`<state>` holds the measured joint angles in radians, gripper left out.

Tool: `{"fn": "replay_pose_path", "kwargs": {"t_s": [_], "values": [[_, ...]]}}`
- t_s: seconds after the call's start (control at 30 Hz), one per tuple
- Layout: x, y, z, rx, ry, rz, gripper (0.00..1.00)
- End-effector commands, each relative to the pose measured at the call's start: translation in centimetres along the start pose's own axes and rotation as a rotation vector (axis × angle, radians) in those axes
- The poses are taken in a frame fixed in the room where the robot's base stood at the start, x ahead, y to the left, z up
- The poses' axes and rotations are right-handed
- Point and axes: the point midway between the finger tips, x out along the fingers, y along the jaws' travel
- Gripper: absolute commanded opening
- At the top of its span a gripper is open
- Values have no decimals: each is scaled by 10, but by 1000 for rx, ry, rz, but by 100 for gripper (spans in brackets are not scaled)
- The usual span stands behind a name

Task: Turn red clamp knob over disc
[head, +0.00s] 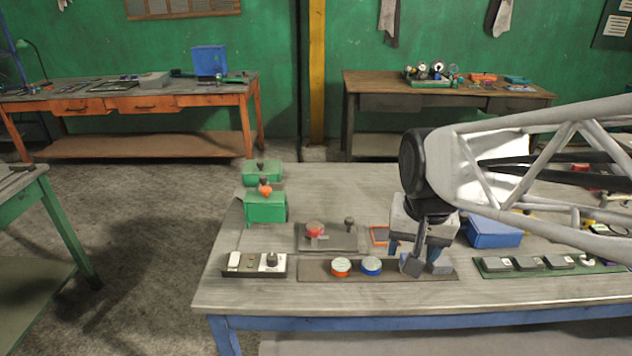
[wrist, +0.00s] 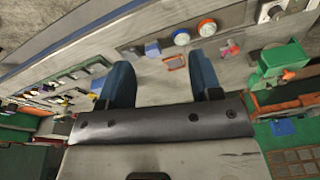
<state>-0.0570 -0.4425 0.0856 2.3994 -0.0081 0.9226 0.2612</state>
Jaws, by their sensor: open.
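The red clamp knob (head: 314,229) sits on a grey plate (head: 342,244) left of my gripper. A dark knob (head: 349,222) stands at the plate's right side. The disc under the red knob is too small to make out. In the wrist view the red knob (wrist: 228,47) shows small, beyond the right finger. My gripper (head: 406,252) points down over the table, right of the plate and clear of the knob. In the wrist view its blue fingers (wrist: 163,78) are spread apart with nothing between them.
A panel with a red dial (head: 341,267) and a blue dial (head: 371,266) lies in front of the plate. Green boxes (head: 265,208) stand behind left, one with an orange-red knob. A switch box (head: 254,264) sits front left. A blue bin (head: 492,232) is to the right.

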Motion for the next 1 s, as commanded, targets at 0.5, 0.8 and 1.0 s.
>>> {"fn": "replay_pose_path", "kwargs": {"t_s": [0.5, 0.8, 1.0], "values": [[36, -63, -93, 192, -60, 11, 58], [70, -104, -141, 304, -93, 27, 58], [97, -134, -169, 379, -112, 40, 58]]}}
